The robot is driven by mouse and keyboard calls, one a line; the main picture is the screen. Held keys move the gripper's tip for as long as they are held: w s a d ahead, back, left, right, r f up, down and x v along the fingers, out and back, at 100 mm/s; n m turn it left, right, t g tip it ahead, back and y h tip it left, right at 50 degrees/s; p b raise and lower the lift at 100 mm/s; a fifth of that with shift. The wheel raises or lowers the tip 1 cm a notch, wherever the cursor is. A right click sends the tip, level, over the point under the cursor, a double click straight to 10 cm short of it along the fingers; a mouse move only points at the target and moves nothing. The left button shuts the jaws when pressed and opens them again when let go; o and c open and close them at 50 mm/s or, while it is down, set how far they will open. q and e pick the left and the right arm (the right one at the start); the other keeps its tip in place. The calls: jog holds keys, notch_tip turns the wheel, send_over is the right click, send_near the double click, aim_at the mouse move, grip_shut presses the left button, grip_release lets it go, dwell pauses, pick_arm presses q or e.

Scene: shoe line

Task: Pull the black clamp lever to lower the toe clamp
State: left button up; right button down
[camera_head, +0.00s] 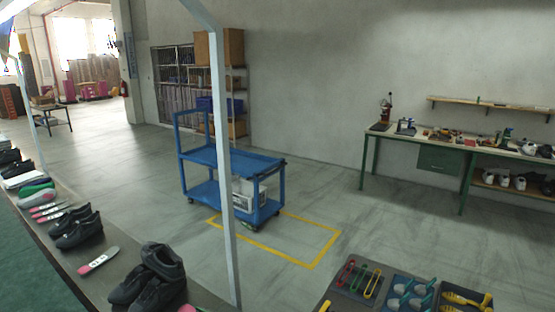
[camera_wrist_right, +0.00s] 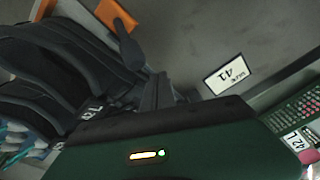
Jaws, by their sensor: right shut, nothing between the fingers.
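I cannot make out the black clamp lever or the toe clamp for certain in either view. In the right wrist view, my right gripper (camera_wrist_right: 158,92) shows as dark fingers above its green and black body; the fingers are shut and hold nothing. A dark, round-ended piece (camera_wrist_right: 128,45) shows just beyond the fingers; I cannot tell what it is, or whether the fingers touch it. Neither gripper shows in the head view, and my left gripper is out of sight.
Black shoes (camera_head: 160,279) and insoles line a bench at left. A blue cart (camera_head: 232,160) stands on the floor beyond. A tool tray (camera_head: 357,282) lies at lower right. A green workbench (camera_head: 437,157) stands by the wall.

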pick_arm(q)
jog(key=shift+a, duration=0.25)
pick_arm(e)
jog(key=shift+a, duration=0.25)
jog(key=shift+d, duration=0.1)
